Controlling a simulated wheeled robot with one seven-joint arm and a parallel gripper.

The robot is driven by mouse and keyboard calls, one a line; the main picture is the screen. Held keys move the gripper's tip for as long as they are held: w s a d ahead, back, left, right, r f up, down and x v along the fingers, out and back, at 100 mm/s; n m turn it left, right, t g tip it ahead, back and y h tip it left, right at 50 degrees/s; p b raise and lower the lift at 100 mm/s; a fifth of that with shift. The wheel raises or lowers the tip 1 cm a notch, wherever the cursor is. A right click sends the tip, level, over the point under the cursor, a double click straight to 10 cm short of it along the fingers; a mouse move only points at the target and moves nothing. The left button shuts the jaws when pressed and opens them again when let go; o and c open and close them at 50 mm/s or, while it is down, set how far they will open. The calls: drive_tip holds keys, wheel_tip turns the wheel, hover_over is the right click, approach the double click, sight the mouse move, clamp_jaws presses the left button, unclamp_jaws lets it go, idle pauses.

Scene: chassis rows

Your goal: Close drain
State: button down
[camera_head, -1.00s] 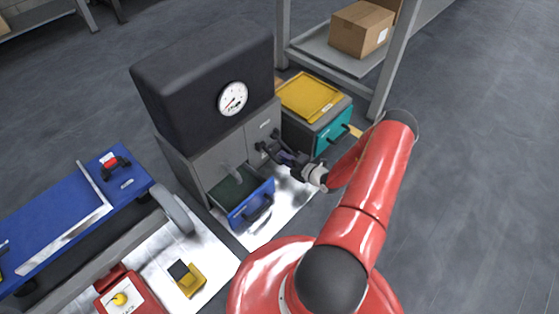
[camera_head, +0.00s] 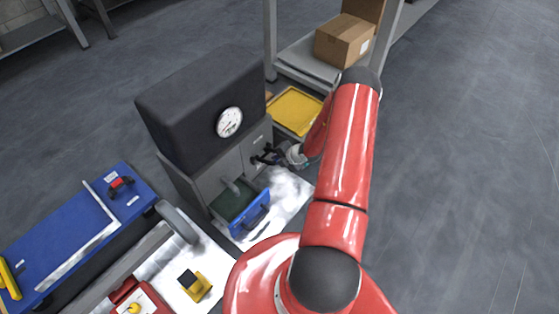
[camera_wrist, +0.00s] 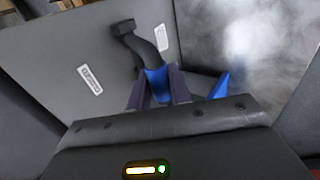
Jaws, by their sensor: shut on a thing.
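A bent black lever (camera_wrist: 146,50) with a blue grip end sticks out from a grey panel in the wrist view. My gripper (camera_wrist: 158,84) is shut on its blue end, one dark finger on each side. The panel is the front of a grey cabinet (camera_head: 202,181) under a black housing in the head view. There my gripper (camera_head: 268,156) is at the cabinet's right front, and the lever is mostly hidden by it. Two white labels are on the panel beside the lever, their text too small to read surely.
A blue-fronted open drawer or bin (camera_head: 250,214) sits below a grey spout, left of my gripper. A round gauge (camera_head: 229,122) is on the black housing. A yellow-topped box (camera_head: 293,110) stands close to the right. A blue bench (camera_head: 75,235) is at left.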

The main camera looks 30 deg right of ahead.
drive_tip(key=shift+w+a+r, duration=0.1)
drive_tip(key=shift+w+r, duration=0.2)
drive_tip(key=shift+r, duration=0.15)
drive_tip(key=shift+w+r, duration=0.1)
drive_tip(key=c, duration=1.3)
unclamp_jaws()
drive_tip(key=v, duration=0.7)
drive_tip(key=shift+s+r+p, duration=0.25)
drive_tip(key=shift+s+p, duration=0.05)
drive_tip(key=shift+p, duration=0.05)
